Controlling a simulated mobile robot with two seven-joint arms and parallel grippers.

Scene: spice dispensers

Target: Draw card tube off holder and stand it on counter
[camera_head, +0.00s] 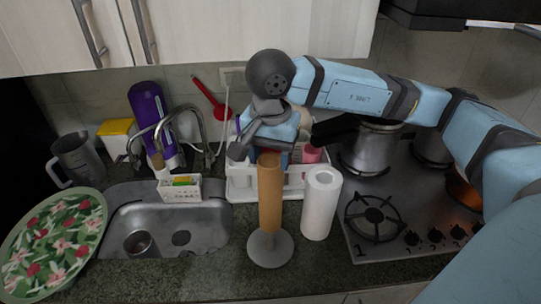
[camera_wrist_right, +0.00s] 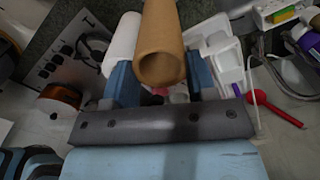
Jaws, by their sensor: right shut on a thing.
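The brown card tube (camera_head: 269,195) stands upright over the grey round holder base (camera_head: 270,252) on the counter. Its lower end is close to the base; I cannot tell whether it rests on it. My right gripper (camera_head: 272,153) is at the tube's top end and shut on it. In the right wrist view the tube (camera_wrist_right: 160,45) passes between the two blue fingers of my right gripper (camera_wrist_right: 162,82), with its open end toward the camera. The holder's post is not visible inside the tube. My left gripper is not in view.
A white paper roll (camera_head: 321,205) stands close right of the tube. A white rack (camera_head: 243,185) is behind, the sink (camera_head: 165,225) is left and the stove (camera_head: 385,215) right. The dark counter has a little bare room in front of the sink.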

